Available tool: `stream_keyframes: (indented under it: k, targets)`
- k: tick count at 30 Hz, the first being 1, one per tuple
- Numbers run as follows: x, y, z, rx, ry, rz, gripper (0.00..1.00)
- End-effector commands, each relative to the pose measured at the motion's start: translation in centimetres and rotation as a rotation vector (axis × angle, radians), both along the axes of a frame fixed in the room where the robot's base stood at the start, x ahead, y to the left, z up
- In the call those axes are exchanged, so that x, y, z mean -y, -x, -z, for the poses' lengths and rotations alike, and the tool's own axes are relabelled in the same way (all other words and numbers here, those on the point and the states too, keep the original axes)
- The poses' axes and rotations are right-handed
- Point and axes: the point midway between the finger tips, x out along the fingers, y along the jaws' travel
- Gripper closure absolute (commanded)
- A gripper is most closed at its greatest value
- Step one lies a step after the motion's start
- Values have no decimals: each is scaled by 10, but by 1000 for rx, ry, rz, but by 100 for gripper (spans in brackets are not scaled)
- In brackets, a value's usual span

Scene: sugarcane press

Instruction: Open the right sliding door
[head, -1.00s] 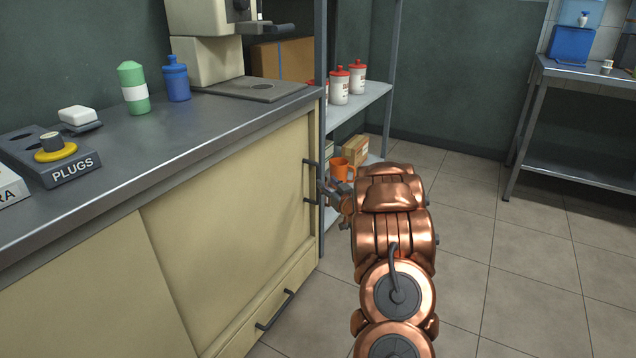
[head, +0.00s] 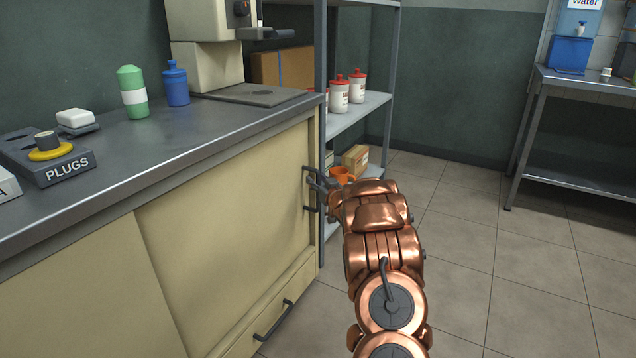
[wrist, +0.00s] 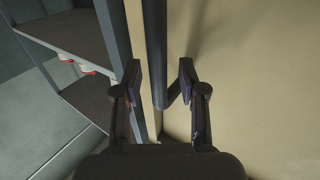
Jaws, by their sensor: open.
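The right sliding door (head: 225,215) is a cream panel on the front of the metal-topped cabinet. It reaches the cabinet's right end and looks closed. Its dark upright bar handle (head: 307,190) is near its right edge. My gripper (head: 322,184) is at the handle in the head view, its fingers partly hidden by my copper arm. In the wrist view, my open gripper (wrist: 160,72) has one finger on each side of the dark handle bar (wrist: 155,45), with gaps visible. The door face (wrist: 255,80) fills the right of that view.
The left door panel (head: 85,290) is beside the right one. A drawer with a dark handle (head: 273,320) is below. A grey shelf rack (head: 357,115) stands close past the cabinet's right end, with an orange mug (head: 342,175) low on it. Floor to the right is clear.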

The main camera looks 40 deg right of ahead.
Motion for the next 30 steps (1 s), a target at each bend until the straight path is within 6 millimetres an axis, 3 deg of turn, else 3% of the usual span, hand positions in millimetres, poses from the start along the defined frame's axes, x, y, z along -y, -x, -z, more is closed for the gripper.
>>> stream_keyframes:
  k: [6,18,30]
  targets:
    - [0,0,0,0,0,0,61]
    - [0,0,0,-1,0,0,100]
    - [0,0,0,-1,1,0,100]
